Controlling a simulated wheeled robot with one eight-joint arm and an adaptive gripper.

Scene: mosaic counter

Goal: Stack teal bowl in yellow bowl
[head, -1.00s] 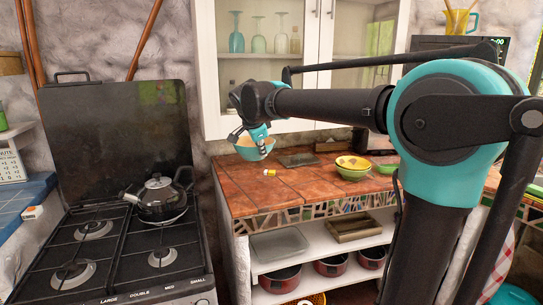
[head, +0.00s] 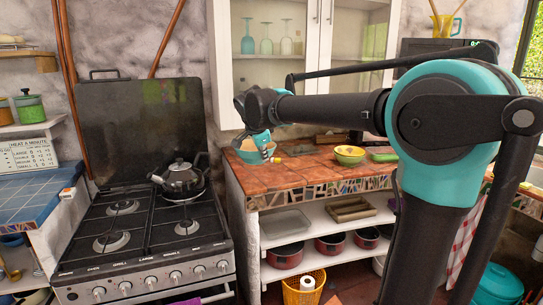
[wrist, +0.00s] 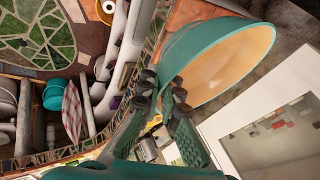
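The teal bowl (head: 248,156) is held tilted at the left end of the counter, its cream inside partly showing. In the wrist view the teal bowl (wrist: 195,55) fills the upper right, its rim at my fingertips. My gripper (head: 267,151) is shut on the bowl's edge; its dark fingers (wrist: 163,92) also show in the wrist view. The yellow bowl (head: 350,158) stands upright on the counter, to the right of my gripper and apart from the teal bowl. Its inside is yellow and its outside looks greenish. I cannot tell the exact height of the teal bowl above the counter.
The tiled counter (head: 290,177) has free room between the two bowls, with a small yellow-and-white item (head: 276,160) near the teal bowl. A green thing (head: 384,157) lies right of the yellow bowl. A glass-door cabinet (head: 300,60) hangs above. A stove (head: 140,220) stands left.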

